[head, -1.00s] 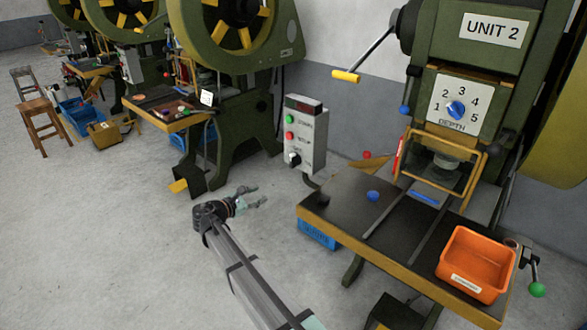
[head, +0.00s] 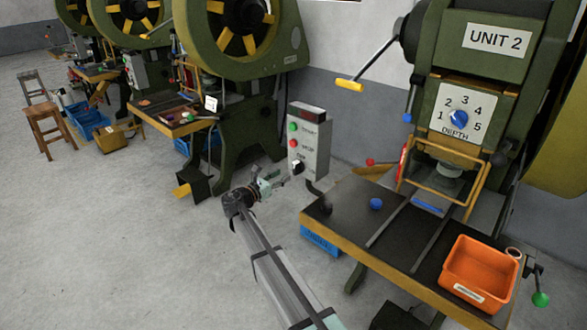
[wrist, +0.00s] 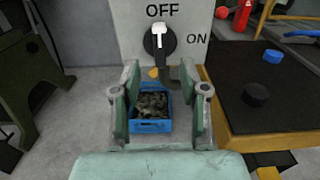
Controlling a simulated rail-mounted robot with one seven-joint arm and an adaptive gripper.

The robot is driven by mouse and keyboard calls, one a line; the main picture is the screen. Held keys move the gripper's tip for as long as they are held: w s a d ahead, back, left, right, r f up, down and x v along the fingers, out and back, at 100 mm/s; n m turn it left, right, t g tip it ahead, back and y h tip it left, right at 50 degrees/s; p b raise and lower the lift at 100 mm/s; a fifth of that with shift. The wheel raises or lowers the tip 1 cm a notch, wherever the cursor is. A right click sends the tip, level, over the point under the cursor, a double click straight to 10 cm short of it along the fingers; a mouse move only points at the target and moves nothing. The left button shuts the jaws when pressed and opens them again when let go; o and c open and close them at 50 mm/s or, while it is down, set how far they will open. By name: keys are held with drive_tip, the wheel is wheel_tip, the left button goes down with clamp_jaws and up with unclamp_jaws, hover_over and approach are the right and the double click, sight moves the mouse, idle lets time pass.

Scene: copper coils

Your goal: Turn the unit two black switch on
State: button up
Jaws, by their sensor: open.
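The black switch (wrist: 160,42) is a round rotary knob with a white-marked handle. In the wrist view its handle points straight up at OFF, with ON to its right. It sits low on the grey control box (head: 308,135), beside the press labelled UNIT 2 (head: 496,38); in the head view the knob (head: 298,167) is small and close to my fingertips. My gripper (wrist: 160,85) is open and empty, its two fingers apart just below the switch in the wrist view. In the head view my gripper (head: 284,178) reaches toward the box; contact cannot be told.
The box also has a green button (head: 292,127) and a red button (head: 292,143). The dark press table (head: 345,220) stands to the right, bearing an orange bin (head: 480,268). A blue bin (wrist: 151,126) lies on the floor below the box. Open floor lies left.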

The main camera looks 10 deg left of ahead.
sight(294, 168)
drive_tip(key=x, duration=0.7)
drive_tip(key=shift+w+d+p, duration=0.2)
drive_tip(key=shift+p, duration=0.1)
clamp_jaws()
